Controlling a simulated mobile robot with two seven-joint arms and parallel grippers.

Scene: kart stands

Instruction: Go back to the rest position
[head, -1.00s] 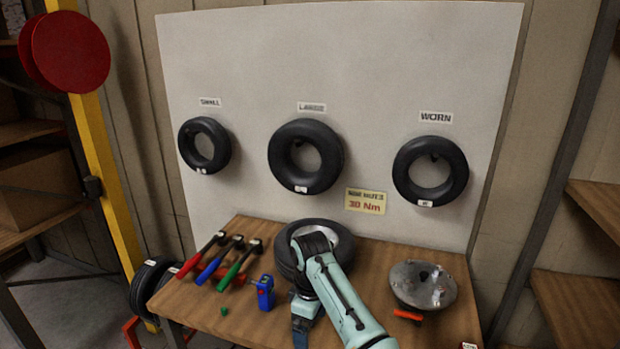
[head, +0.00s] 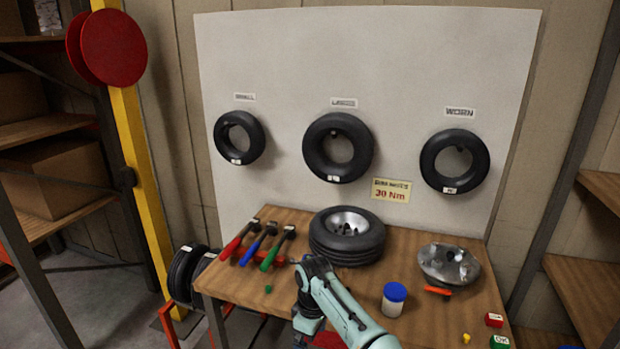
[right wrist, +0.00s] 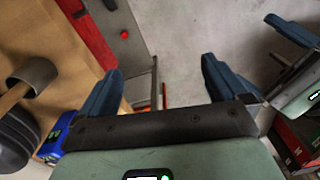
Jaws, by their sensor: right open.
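My right gripper (right wrist: 160,88) shows in the right wrist view with its two blue fingers wide apart and nothing between them. Floor and a red frame lie beyond it. In the head view my right arm (head: 345,312) reaches in from the bottom, in front of the workbench (head: 250,290); its fingers cannot be made out there. Part of what looks like my left gripper (right wrist: 292,32) shows at the right edge of the right wrist view; one blue finger is clear, so its opening cannot be told. My left arm is not in the head view.
A tyre with a silver rim (head: 347,243) lies on the bench. Three tyres hang on the board (head: 290,60). A yellow post (head: 140,190) stands left.

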